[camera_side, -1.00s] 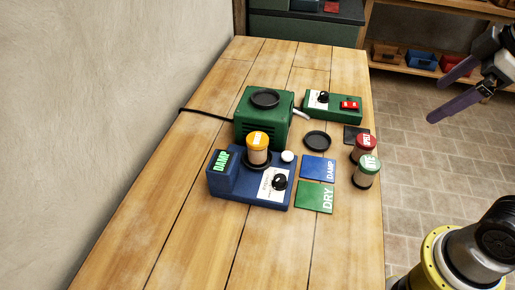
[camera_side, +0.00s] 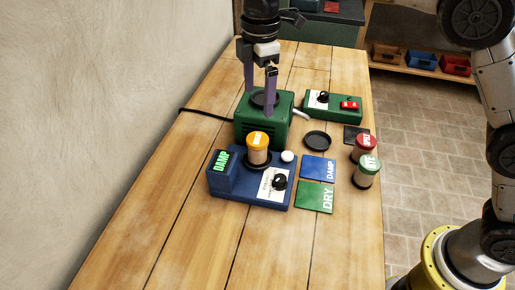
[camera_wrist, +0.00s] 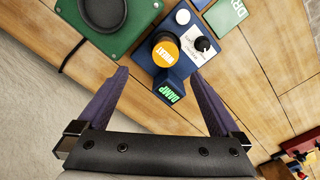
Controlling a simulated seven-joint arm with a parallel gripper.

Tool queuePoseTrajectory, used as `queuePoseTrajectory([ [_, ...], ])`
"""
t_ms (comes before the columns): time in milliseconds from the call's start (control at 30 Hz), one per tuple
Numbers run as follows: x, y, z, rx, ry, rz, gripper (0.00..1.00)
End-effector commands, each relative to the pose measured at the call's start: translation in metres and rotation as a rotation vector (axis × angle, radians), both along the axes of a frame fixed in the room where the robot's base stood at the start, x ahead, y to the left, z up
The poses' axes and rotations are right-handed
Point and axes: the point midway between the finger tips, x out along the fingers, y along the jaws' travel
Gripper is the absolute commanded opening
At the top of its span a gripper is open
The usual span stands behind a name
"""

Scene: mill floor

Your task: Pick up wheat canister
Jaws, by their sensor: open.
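The wheat canister (camera_side: 257,150), with an orange lid and a tan body, stands upright on the blue meter (camera_side: 225,182), whose screen reads DAMP. In the wrist view the canister's orange lid (camera_wrist: 167,52) reads WHEAT and lies ahead of and between my fingers. My gripper (camera_side: 260,108) is open and empty, pointing down. In the side view its purple fingers overlap the green machine (camera_side: 262,128) behind the meter; the exact height above it is hard to tell. In the wrist view, my gripper (camera_wrist: 160,85) has its fingers spread wide, apart from the canister.
A red-lidded canister (camera_side: 365,148) and a green-lidded canister (camera_side: 366,172) stand at the table's right edge. Blue DAMP (camera_side: 318,168) and green DRY (camera_side: 314,197) cards lie beside the meter. A green switch box (camera_side: 332,106) and a black round dish (camera_side: 317,141) are nearby. The front table is clear.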

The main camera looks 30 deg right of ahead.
Motion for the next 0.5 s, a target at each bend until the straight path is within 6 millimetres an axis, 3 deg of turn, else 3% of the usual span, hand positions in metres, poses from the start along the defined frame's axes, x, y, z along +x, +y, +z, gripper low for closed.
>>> queuePoseTrajectory([
  [133,-0.004,0.011,-0.02,-0.013,0.028,0.021,1.0],
  [500,-0.005,0.01,-0.081,-0.013,0.028,0.019,1.0],
])
